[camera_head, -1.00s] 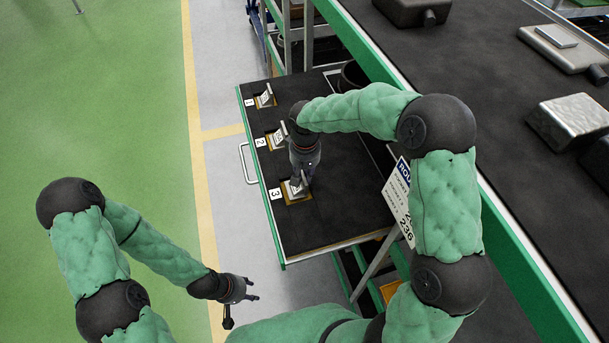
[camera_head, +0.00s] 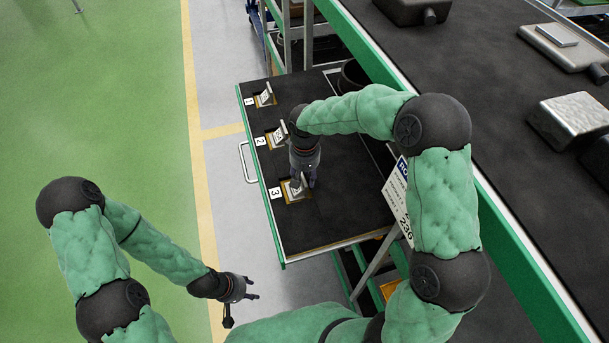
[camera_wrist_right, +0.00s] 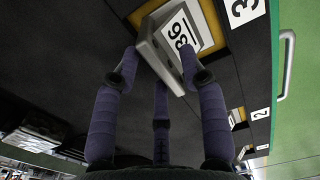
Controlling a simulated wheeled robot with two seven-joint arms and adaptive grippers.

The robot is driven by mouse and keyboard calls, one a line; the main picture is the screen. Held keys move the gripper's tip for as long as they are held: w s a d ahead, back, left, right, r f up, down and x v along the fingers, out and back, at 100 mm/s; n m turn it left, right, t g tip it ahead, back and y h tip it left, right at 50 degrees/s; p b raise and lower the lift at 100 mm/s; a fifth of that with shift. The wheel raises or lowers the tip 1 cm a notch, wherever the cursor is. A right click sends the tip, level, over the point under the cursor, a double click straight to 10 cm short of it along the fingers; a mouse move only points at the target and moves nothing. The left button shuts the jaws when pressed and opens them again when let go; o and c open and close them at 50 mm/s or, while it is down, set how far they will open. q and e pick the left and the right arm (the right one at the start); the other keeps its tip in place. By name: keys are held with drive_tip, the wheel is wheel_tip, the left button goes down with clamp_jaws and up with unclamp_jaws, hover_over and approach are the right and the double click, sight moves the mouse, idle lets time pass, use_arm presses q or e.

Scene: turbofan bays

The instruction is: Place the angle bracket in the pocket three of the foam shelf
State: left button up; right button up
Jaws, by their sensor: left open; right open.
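The angle bracket (camera_head: 295,189), a small light-metal piece with a white printed label, sits in pocket three of the dark foam shelf (camera_head: 345,205), beside the tag marked 3. In the right wrist view the bracket (camera_wrist_right: 166,48) is tilted in the picture, with the yellow-edged pocket (camera_wrist_right: 206,28) around it. My right gripper (camera_head: 305,186) is open, its fingers on either side of the bracket; whether any finger touches it I cannot tell. My left gripper (camera_head: 252,290) is open and empty, off the shelf's near left corner.
Similar brackets sit in pocket one (camera_head: 264,95) and pocket two (camera_head: 278,136). A dark workbench (camera_head: 480,90) with a green edge runs along the right, with metal parts on it. The shelf's handle (camera_head: 247,163) sticks out left over clear floor.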

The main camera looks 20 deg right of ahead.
wheel_tip(320, 180, up, 12)
drive_tip(key=shift+r+b, duration=0.15)
drive_tip(key=shift+b, duration=0.15)
idle(0.4)
